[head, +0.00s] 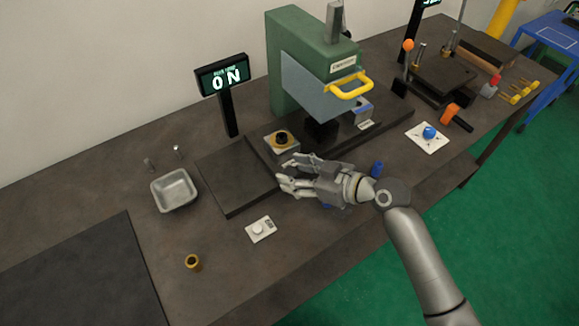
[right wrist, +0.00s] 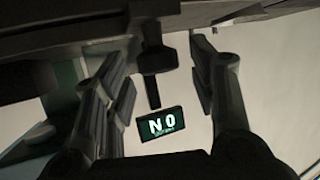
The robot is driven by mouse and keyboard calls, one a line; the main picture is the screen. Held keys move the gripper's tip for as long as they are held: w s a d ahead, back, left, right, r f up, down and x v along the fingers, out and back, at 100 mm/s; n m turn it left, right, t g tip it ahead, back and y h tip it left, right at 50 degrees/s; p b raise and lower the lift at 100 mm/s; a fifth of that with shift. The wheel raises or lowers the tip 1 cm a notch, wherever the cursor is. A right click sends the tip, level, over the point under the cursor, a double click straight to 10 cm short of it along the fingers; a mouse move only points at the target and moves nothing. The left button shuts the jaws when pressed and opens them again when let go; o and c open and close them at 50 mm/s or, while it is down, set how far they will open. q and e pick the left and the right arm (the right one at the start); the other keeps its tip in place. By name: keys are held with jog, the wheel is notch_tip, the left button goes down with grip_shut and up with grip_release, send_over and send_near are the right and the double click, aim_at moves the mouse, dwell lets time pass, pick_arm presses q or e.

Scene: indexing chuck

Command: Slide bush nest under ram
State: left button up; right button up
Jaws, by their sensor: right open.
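The bush nest (head: 282,151) is a small grey block with a dark-and-brass bush (head: 281,138) on top. In the head view it sits on the dark slide at the front left of the green press (head: 290,50), outside the guard. The ram area shows as a dark block (head: 321,130) below the clear guard, right of the nest; the ram's lower end is hard to make out. My right gripper (head: 284,174) is open and empty, just in front of the nest, its fingers pointing left. In the right wrist view its fingers (right wrist: 162,78) are spread apart. My left gripper is not in view.
A metal tray (head: 174,190), a loose brass bush (head: 193,262) and a white switch panel (head: 260,229) lie farther left and in front. The guard has a yellow handle (head: 350,86).

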jog(key=shift+w+a+f, duration=0.25)
jog(key=shift+w+a, duration=0.15)
jog(key=shift+a, duration=0.15)
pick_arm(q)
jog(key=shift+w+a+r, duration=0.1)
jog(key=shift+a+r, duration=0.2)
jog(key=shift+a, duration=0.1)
pick_arm(e)
jog(key=shift+w+a+f, duration=0.15)
jog(key=shift+a+f, duration=0.05)
jog(key=shift+c, duration=0.4)
